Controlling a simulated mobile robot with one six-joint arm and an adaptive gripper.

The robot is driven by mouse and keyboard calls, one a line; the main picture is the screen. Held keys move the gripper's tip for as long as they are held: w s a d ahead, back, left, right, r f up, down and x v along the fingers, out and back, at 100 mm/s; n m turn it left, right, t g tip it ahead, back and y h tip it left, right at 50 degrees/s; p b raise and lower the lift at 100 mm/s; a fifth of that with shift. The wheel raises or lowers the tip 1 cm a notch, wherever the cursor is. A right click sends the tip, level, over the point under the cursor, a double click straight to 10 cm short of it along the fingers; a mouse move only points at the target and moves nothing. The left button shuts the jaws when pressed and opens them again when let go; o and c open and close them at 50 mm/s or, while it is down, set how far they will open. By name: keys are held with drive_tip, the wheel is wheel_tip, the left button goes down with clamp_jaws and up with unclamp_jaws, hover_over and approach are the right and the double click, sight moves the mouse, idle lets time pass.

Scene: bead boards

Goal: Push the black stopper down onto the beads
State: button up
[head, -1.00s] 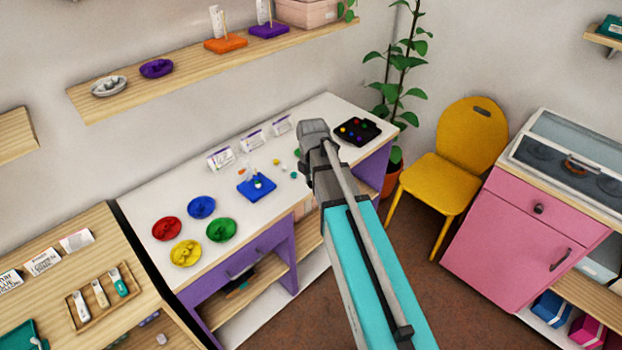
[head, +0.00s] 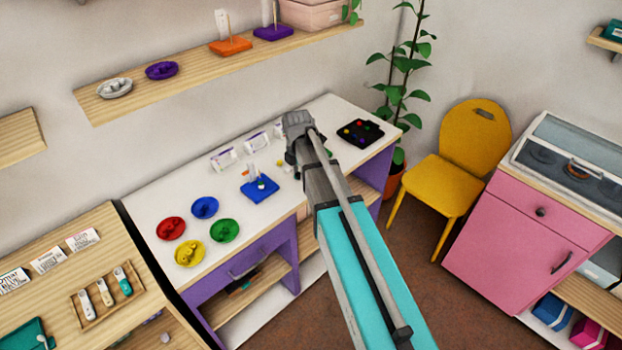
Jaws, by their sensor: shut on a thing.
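The blue bead board (head: 256,193) lies on the white tabletop, left of my arm. Thin light pegs stand on it, with an orange bead and a whitish-green bead that are small and hard to make out. I see no black stopper anywhere; it may be hidden. My gripper (head: 292,158) hangs under the grey wrist, right of the board and above the table. Only a dark edge of it shows beside the arm. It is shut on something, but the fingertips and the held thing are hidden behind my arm.
Red, blue, yellow and green dishes (head: 170,229) sit left of the board. Small white cards (head: 224,158) stand behind it. A black tray (head: 374,136) with coloured beads is at the right end. Loose beads lie near my wrist.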

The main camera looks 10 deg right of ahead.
drive_tip(key=w+a+r+p, duration=0.1)
drive_tip(key=w+a, duration=0.2)
drive_tip(key=a, duration=0.1)
drive_tip(key=w+a+r+p, duration=0.1)
drive_tip(key=w+a, duration=0.2)
drive_tip(key=a, duration=0.1)
drive_tip(key=w+a+r, duration=0.1)
drive_tip(key=w+a, duration=0.3)
drive_tip(key=shift+w+a+r+p, duration=0.1)
drive_tip(key=shift+r+p, duration=0.05)
drive_tip(key=shift+p, duration=0.25)
drive_tip(key=shift+f+b, duration=2.5)
drive_tip(key=shift+f, duration=0.05)
drive_tip(key=shift+f+b, duration=2.25)
idle(0.6)
drive_tip(key=o, duration=0.8)
drive_tip(key=shift+r, duration=0.25)
